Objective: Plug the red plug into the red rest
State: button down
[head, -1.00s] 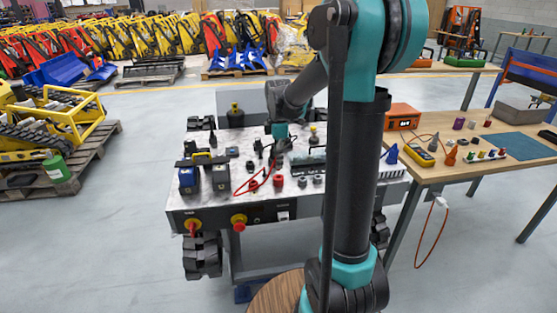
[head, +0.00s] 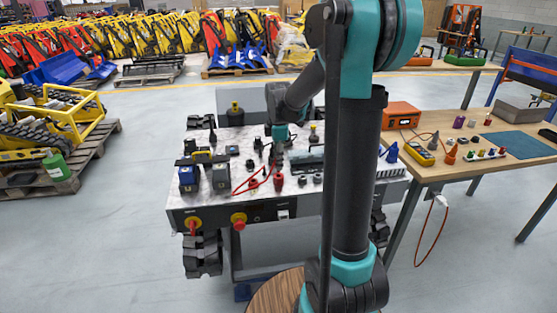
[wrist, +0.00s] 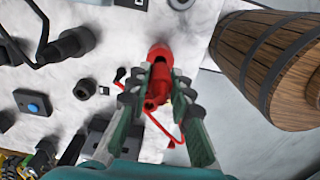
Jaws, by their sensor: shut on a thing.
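My gripper (head: 278,163) is low over the metal deck of the carrier. In the wrist view my gripper (wrist: 158,98) has its two fingers closed on the red plug (wrist: 157,84). A red cable trails from the plug. The plug's far end lines up with a round red piece (wrist: 158,50), apparently the red rest. In the head view the red plug (head: 278,178) appears as one upright red shape with what is beneath it. I cannot tell how deep it sits.
Dark sockets (head: 303,180) stand to the right. Blue-and-black blocks (head: 188,178) are at left. A workbench (head: 440,172) stands at right.

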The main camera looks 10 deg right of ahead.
jog(key=shift+f, duration=1.65)
jog(key=c, duration=1.3)
grip_release()
notch_tip(320, 180, up, 12)
jog(key=shift+s, duration=0.1)
jog(key=s+d+f+m+t, duration=0.1)
jog(key=s+f+m, duration=0.4)
jog(key=s+m, duration=0.1)
jog(key=s+d+f+m+t, duration=0.1)
jog(key=s+f+m, duration=0.4)
jog(key=s, duration=0.3)
jog(key=s+d+f+m+t, duration=0.2)
jog(key=s+f+m, duration=0.4)
jog(key=s+m, duration=0.1)
jog(key=shift+s, duration=0.45)
